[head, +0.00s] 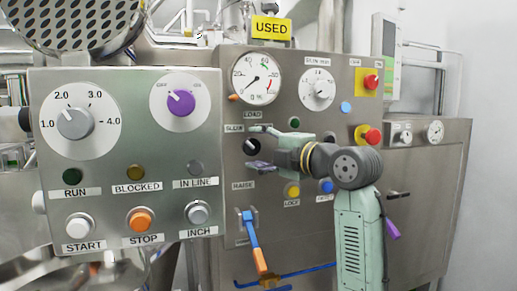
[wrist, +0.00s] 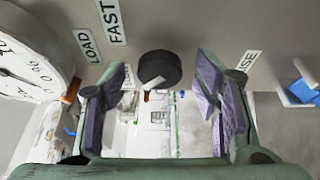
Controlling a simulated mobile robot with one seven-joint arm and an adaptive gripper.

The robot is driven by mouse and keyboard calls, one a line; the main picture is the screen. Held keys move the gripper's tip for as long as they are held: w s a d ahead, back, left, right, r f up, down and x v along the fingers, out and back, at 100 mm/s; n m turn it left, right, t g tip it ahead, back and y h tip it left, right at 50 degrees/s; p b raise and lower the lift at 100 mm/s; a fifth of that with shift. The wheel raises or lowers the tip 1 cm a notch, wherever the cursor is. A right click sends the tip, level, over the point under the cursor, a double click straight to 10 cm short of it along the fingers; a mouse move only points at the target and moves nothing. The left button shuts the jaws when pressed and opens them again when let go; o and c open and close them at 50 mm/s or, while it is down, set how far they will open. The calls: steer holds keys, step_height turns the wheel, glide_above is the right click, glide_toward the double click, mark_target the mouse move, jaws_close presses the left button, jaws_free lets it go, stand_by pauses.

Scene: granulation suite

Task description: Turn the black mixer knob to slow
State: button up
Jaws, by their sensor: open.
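The black mixer knob (head: 250,147) sits on the steel panel on the right, under the gauges. It also shows in the wrist view (wrist: 160,66), with a pale pointer mark on its lower edge. My gripper (head: 258,147) is open in front of the panel, with one finger above the knob and one below in the head view. In the wrist view the knob lies between the two fingers (wrist: 163,88) and beyond them, with gaps on both sides. No contact shows. Labels FAST (wrist: 114,22) and LOAD (wrist: 87,46) stand near it; a smaller label by the left finger is partly hidden.
A nearer panel (head: 130,210) with a grey dial, a purple knob (head: 181,103) and several buttons stands on the left. A blue lever with an orange end (head: 254,243) hangs below the black knob. Red stop buttons (head: 372,137) are on the right. A gauge (wrist: 30,65) is at the wrist view's left.

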steer(key=v, duration=1.1)
steer(key=shift+s+d, duration=0.25)
steer(key=shift+s, duration=0.1)
